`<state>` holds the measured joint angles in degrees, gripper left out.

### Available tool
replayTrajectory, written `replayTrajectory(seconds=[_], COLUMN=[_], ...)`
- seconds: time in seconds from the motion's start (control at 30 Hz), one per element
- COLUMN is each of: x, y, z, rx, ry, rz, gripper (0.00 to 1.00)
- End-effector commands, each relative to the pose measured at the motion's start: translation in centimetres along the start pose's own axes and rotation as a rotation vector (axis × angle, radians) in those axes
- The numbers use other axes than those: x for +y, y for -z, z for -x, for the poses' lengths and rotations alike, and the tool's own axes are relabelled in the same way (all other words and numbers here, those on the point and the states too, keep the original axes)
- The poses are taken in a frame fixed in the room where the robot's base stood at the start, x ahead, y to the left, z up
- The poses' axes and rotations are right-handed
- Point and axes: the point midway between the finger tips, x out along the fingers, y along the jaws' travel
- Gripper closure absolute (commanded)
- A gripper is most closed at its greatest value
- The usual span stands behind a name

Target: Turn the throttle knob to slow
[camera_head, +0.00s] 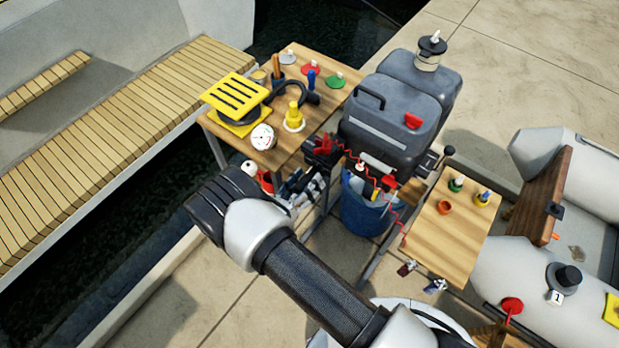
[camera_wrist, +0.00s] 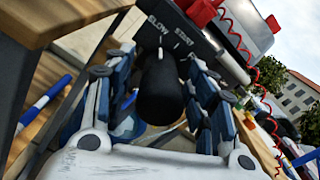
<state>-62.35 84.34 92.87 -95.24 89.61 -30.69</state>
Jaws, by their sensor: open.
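The throttle knob (camera_wrist: 160,92) is a black cylinder in the wrist view, pointing toward the camera. It stands out from a dark control panel (camera_wrist: 205,42) with white lettering that reads SLOW and START above the knob. My gripper (camera_wrist: 158,80) is open, with one blue-and-grey finger on each side of the knob. I cannot tell whether either finger touches it. In the head view my gripper (camera_head: 303,186) is beside the dark panel (camera_head: 322,152) under the outboard motor; the knob is hidden there.
Red parts (camera_wrist: 205,10) and a coiled red cord (camera_wrist: 238,42) sit close by the panel. A wooden table (camera_head: 225,125) with a yellow grate and bottles stands at left. A blue bucket (camera_head: 362,212) is below the motor (camera_head: 385,125). A smaller wooden board (camera_head: 445,250) is at right.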

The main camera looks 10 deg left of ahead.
Motion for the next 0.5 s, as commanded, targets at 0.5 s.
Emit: replayTrajectory(seconds=[0.5], x=[0.0], y=[0.0], z=[9.7], rx=[-0.002], ry=[-0.002], rz=[0.001], gripper=[0.49])
